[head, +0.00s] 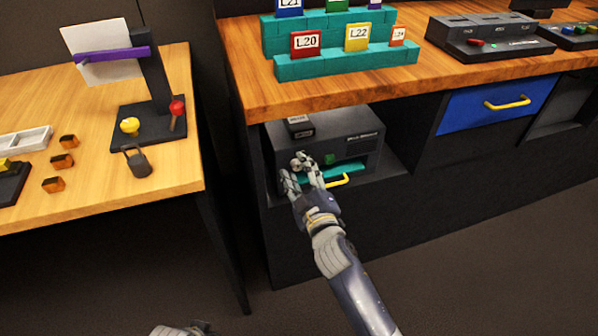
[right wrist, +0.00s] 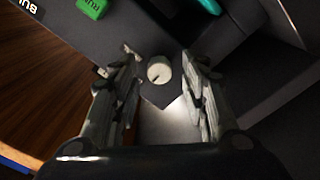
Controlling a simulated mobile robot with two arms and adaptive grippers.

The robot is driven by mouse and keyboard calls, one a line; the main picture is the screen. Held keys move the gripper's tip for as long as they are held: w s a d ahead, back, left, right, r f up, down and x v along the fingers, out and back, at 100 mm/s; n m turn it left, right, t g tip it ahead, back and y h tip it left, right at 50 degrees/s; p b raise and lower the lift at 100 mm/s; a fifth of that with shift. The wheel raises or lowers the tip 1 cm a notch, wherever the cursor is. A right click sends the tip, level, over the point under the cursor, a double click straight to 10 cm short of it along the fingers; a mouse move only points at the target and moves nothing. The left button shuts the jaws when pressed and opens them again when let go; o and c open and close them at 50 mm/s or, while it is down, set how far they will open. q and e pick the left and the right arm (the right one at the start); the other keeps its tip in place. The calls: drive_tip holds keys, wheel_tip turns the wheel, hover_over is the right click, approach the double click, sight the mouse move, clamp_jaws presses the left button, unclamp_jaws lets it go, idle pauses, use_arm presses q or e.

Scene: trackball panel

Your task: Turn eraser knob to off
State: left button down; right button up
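The eraser is a dark grey box (head: 352,135) in the open bay under the right counter, with a green button, a teal strip and a yellow handle on its front. Its knob (right wrist: 159,70) is small, round and pale, with a dark pointer mark toward the lower left in the right wrist view. My right gripper (right wrist: 160,82) is open, with one finger on each side of the knob and visible gaps between. In the head view the right gripper (head: 303,174) is at the lower left of the eraser's front. No off mark is readable.
A green button (right wrist: 92,8) is near the knob. The yellow handle (head: 338,182) and teal strip (head: 345,172) are close to the right of my gripper. The wooden counter (head: 255,95) overhangs the bay. A wooden table (head: 90,195) stands left, with a floor gap between.

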drive_tip(key=v, duration=1.2)
idle(0.3)
